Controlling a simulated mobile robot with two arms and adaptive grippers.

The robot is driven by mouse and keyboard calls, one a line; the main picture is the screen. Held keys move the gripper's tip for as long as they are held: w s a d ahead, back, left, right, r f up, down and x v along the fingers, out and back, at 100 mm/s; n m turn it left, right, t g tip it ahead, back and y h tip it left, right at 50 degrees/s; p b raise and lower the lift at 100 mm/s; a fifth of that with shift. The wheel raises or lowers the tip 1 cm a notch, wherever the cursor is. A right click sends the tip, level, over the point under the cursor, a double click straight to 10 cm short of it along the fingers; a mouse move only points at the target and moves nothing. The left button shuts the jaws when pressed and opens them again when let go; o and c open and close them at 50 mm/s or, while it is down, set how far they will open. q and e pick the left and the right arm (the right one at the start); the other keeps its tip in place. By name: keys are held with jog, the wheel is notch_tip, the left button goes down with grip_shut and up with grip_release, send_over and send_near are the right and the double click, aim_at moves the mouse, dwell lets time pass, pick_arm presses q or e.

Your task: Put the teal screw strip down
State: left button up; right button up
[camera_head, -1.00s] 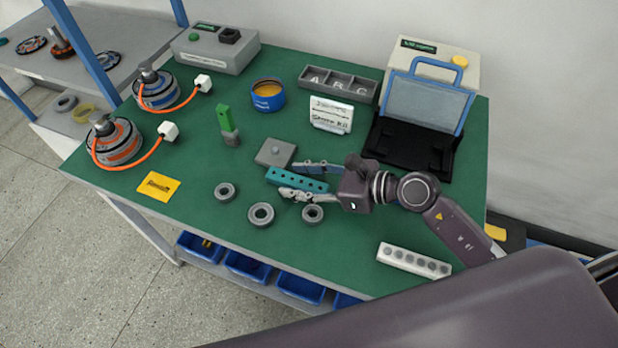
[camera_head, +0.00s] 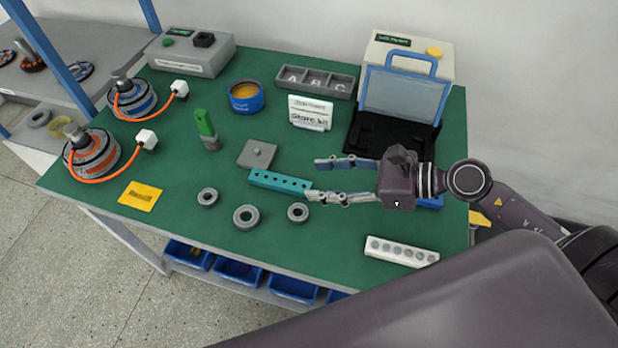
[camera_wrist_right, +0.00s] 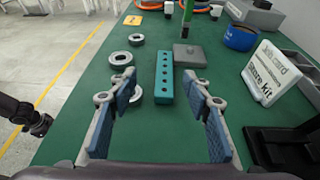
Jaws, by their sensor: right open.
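The teal screw strip (camera_head: 280,181) lies on the green table, between a grey plate with a knob (camera_head: 257,154) and several grey rings. My right gripper (camera_head: 318,179) is open and empty just to the right of the strip, its fingers pointing left. In the right wrist view the strip (camera_wrist_right: 164,78) shows ahead of and between the two open fingers (camera_wrist_right: 163,98), apart from them.
Grey rings (camera_head: 245,217) lie in front of the strip. A white strip with holes (camera_head: 402,251) is near the front right edge. Two motors (camera_head: 92,153) stand at left.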

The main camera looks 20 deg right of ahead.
aim_at(282, 180)
jog(key=shift+n+g+y, duration=0.3)
jog(key=shift+n+y, duration=0.2)
jog(key=shift+y, duration=0.1)
jog(key=a, duration=0.1)
jog(key=w+a+r, duration=0.1)
jog(key=a, duration=0.3)
jog(key=shift+w+r, duration=0.15)
jog(key=shift+w+a+f, duration=0.1)
jog(key=shift+w+f, duration=0.1)
jog(key=shift+f, duration=0.05)
jog(key=shift+m+h, duration=0.5)
jog(key=shift+h, duration=0.2)
jog(key=d+f, duration=0.1)
jog(key=w+d+f, duration=0.1)
jog(key=d, duration=0.1)
jog(key=shift+f, duration=0.35)
jog(key=shift+w+d+f, duration=0.1)
jog(key=shift+d, duration=0.05)
jog(key=shift+w+a+f+p, duration=0.1)
jog(key=shift+w+a+p, duration=0.3)
jog(key=shift+p, duration=0.4)
jog(key=shift+w+a+f+p, duration=0.1)
jog(key=shift+a+f+p, duration=0.05)
jog(key=shift+a+p, duration=0.15)
jog(key=shift+f+p+x, duration=0.25)
jog(key=shift+p+x, duration=1.1)
jog(key=shift+x, duration=1.35)
jog(key=shift+a+f, duration=0.15)
jog(key=shift+f, duration=0.1)
